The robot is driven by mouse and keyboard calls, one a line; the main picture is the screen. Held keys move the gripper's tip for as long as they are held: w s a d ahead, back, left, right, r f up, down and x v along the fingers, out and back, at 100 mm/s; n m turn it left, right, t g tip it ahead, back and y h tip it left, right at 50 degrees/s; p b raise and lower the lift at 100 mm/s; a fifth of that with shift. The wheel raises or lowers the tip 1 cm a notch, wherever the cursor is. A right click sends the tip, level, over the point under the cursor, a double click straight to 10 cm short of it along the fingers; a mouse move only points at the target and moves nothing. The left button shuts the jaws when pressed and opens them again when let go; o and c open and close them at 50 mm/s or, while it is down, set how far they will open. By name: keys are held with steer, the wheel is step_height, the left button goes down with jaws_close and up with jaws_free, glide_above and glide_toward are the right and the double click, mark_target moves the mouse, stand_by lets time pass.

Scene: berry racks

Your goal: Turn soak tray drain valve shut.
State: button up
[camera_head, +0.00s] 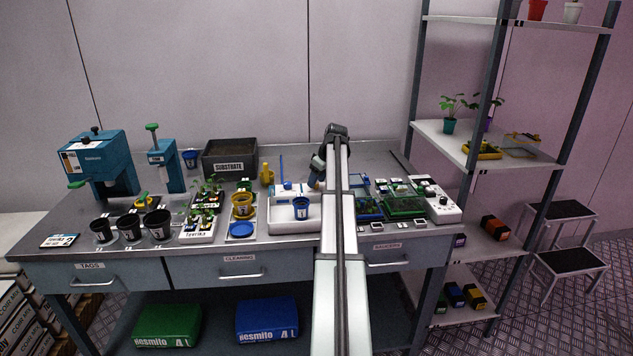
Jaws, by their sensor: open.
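The white soak tray (278,228) stands on the middle of the bench, with a dark blue pot (301,208) in it. A small blue part (287,186) shows at the tray's back edge; I cannot tell whether it is the drain valve or how it is turned. My gripper (315,183) points down by the tray's back right side, apart from the pot, with its jaws open and nothing visible in them. My arm crosses the picture upward and hides the tray's right end and part of the bench behind it.
A substrate bin (229,158) and a yellow bottle (267,175) stand behind to the left. A yellow pot (242,206) and blue saucer (241,230) lie close left of the tray. Green trays (405,207) and a white control box (436,203) are to the right.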

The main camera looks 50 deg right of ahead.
steer(key=shift+w+f, duration=0.2)
steer(key=shift+f, duration=0.3)
steer(key=shift+c, duration=0.3)
jaws_close()
